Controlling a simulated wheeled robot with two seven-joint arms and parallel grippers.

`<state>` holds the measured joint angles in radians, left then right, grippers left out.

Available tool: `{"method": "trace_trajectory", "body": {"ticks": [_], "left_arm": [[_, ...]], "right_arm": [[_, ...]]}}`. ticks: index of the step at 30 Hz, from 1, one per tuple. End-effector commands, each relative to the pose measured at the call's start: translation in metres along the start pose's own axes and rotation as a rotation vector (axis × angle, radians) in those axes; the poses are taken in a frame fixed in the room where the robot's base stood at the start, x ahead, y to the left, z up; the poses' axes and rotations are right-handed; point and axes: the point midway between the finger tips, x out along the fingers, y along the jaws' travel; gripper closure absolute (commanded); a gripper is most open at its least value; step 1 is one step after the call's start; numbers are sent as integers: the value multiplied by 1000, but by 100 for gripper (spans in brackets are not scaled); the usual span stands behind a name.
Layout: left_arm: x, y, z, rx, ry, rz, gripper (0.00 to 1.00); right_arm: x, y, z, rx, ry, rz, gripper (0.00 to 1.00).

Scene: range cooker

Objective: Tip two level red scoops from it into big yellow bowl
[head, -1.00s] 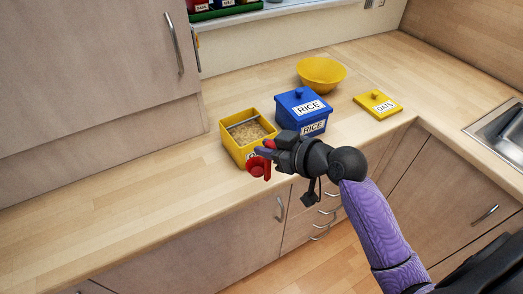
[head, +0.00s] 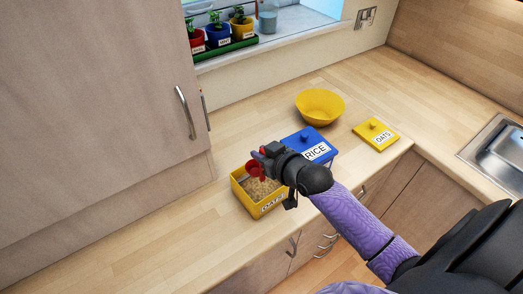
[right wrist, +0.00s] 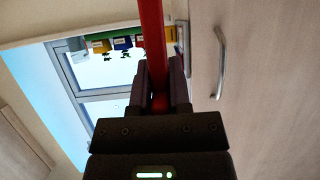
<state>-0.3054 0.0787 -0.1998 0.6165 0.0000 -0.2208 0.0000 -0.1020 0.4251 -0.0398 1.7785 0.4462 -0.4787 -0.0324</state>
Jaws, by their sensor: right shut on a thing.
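My right gripper (head: 263,154) is shut on the handle of the red scoop (head: 254,170). It holds the scoop over the open yellow oats box (head: 271,204), which has oats (head: 259,188) inside. In the right wrist view the red handle (right wrist: 153,45) stands between the two fingers (right wrist: 160,95). I cannot tell whether the scoop holds oats. The big yellow bowl (head: 320,105) stands farther back on the counter, upright, and its visible inside looks empty. The yellow oats lid (head: 376,134) lies to the right. My left gripper is not in view.
A blue rice box with its lid (head: 316,147) stands between the oats box and the bowl, partly hidden by my right gripper. A sink (head: 497,155) is at the right. Potted plants (head: 219,32) stand on the windowsill. The counter left of the oats box is clear.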

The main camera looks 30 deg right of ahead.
Motion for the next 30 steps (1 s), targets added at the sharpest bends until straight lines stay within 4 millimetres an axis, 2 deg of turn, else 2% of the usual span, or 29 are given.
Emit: {"method": "trace_trajectory", "body": {"ticks": [1,6,30], "left_arm": [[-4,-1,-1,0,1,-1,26],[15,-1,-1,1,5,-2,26],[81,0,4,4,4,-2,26]], "right_arm": [[-1,0,-1,-3,1,-1,100],[9,0,21,-2,0,-1,100],[44,0,102,-3,2,-1,100]]}}
